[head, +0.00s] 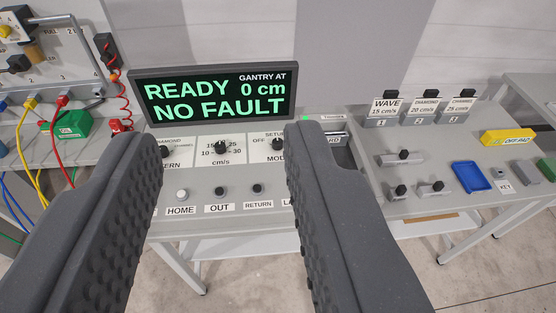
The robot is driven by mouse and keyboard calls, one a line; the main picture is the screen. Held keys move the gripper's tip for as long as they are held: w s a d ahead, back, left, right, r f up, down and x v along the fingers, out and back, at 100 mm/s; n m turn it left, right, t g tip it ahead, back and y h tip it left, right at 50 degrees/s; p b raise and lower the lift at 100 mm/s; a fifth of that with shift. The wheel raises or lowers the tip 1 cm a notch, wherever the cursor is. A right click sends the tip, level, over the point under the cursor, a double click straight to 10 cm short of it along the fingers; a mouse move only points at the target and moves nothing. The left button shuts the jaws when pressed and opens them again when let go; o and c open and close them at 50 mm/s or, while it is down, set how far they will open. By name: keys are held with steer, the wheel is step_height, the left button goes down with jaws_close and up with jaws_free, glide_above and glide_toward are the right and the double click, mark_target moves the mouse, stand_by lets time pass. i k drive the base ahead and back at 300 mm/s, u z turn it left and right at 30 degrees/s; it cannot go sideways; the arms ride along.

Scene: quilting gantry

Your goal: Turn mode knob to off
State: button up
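The mode knob (278,144) is a small black knob at the right of the panel's knob row, below the display. "OFF" shows to its left and "SETU..." above it. My right finger partly covers its label and the panel beside it. I cannot tell where its pointer stands. My gripper (225,143) is open and empty, with two dark padded fingers spread wide in front of the panel. The fingers appear nearer the camera than the knob.
The speed knob (220,147) sits left of the mode knob, with HOME, OUT and RETURN buttons (219,192) below. The display (214,94) reads READY, 0 cm, NO FAULT. A blue tray (471,177) lies right; coloured cables (66,135) hang left.

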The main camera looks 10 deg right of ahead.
mark_target(277, 144)
steer(key=z, duration=0.45)
steer(key=i, duration=1.25)
steer(key=u, duration=0.45)
